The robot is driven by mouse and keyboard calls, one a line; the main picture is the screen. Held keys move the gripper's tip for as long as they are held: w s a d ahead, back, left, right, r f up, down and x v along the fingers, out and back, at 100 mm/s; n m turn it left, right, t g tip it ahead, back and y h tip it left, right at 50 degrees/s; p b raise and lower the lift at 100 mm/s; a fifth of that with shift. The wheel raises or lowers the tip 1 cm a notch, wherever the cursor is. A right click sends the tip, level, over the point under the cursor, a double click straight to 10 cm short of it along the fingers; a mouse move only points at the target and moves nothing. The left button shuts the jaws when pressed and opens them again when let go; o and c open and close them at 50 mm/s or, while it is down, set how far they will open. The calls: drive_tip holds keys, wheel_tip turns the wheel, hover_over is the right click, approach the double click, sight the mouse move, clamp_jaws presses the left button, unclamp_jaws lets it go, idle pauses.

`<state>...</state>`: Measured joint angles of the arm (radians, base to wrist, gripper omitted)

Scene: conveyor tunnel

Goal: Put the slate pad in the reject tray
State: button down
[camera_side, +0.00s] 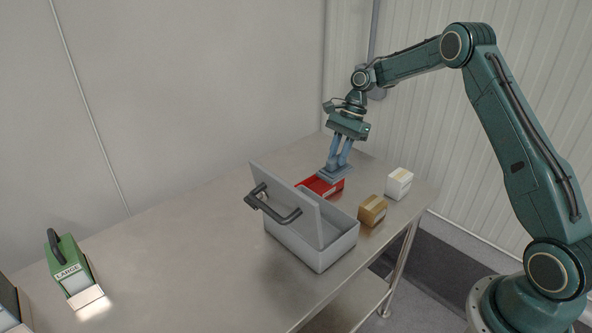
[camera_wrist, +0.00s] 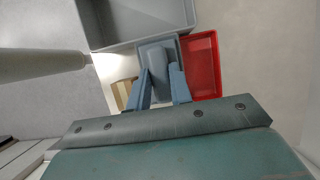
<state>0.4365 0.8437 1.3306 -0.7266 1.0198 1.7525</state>
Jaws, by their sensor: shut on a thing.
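The slate pad (camera_side: 335,174) is a flat blue-grey plate with a raised grip, held between the fingers of my gripper (camera_side: 338,160). In the wrist view the pad (camera_wrist: 158,47) lies between the jaws of my gripper (camera_wrist: 164,78), which are shut on its grip. The red tray (camera_side: 312,183), which I take as the reject tray, is on the steel table; the pad overlaps its back part in the side view. In the wrist view the red tray (camera_wrist: 204,65) lies right of the pad. I cannot tell whether the pad touches it.
A grey box (camera_side: 319,254) with a raised lid and black handle (camera_side: 272,207) stands in front of the tray. A brown box (camera_side: 372,211) and a white box (camera_side: 399,183) stand at right.

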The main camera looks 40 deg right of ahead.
sight(336, 177)
wheel_tip(336, 177, down, 8)
drive_tip(key=shift+f, duration=0.1)
drive_tip(key=shift+f, duration=2.05)
drive_tip(key=shift+f, duration=0.15)
drive_tip(key=c, duration=1.3)
unclamp_jaws()
drive_tip(key=shift+o, duration=0.2)
drive_tip(key=v, duration=1.2)
